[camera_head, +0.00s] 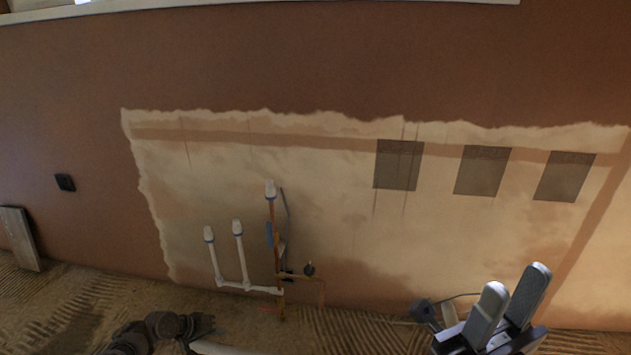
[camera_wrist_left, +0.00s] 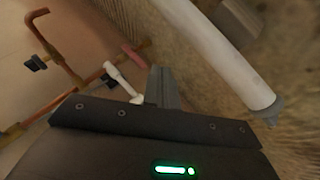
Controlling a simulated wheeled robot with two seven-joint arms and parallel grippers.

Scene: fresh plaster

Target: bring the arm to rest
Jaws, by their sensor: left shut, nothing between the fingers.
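My left gripper (camera_wrist_left: 162,88) is shut and empty in the left wrist view. Its grey fingers are together beyond the black gripper body with a green light. In the head view a dark jointed form (camera_head: 165,328) sits at the bottom left; I cannot make out fingers on it or be sure that it is my left arm. My right gripper (camera_head: 508,305) is at the lower right of the head view, with two grey fingers pointing up and apart. Nothing shows between them.
White capped pipes (camera_head: 240,257) and copper pipes (camera_head: 280,255) stand against the wall (camera_head: 330,60). In the wrist view a white pipe (camera_wrist_left: 235,62) lies right of my fingers. A board (camera_head: 20,240) leans at the far left. Ridged floor (camera_head: 350,325) is bare in the middle.

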